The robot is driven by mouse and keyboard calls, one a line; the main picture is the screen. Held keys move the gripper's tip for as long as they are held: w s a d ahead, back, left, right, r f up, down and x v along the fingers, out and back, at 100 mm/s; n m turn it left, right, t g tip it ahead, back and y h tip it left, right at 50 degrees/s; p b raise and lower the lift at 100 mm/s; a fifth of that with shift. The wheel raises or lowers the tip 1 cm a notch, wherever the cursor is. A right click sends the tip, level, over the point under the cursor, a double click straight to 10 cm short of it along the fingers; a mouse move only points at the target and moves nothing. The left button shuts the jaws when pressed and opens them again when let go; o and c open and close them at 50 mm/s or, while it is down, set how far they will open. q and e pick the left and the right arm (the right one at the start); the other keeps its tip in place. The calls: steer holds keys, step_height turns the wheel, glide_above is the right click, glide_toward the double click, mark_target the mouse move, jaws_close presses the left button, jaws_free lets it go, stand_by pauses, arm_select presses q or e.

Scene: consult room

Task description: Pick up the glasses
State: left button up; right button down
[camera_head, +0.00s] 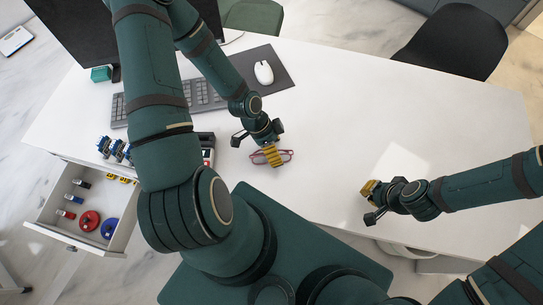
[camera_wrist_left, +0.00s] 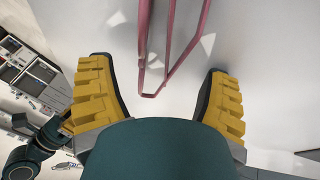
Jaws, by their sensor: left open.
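The glasses (camera_head: 287,155) have a thin pinkish-red frame and lie on the white table, near its front edge in the head view. My left gripper (camera_head: 269,156) is right over them, its yellow fingers hiding their middle. In the left wrist view the glasses (camera_wrist_left: 143,45) reach in from the top between the two spread yellow fingers. The left gripper (camera_wrist_left: 158,72) is open, and I see no contact between its fingers and the frame. My right gripper (camera_head: 369,190) hovers at the right, away from the glasses; its finger gap is not clear.
The table (camera_head: 350,100) is bare right of the glasses. A mouse (camera_head: 263,72) on a dark pad, a keyboard (camera_head: 205,94) and a monitor (camera_head: 75,30) are behind. An open drawer (camera_head: 50,236) with small coloured items juts out at the left. A black chair (camera_head: 455,42) stands behind.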

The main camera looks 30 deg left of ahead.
arm_select(q)
steer(key=shift+f, duration=0.2)
stand_by(0.4)
steer(key=c, duration=1)
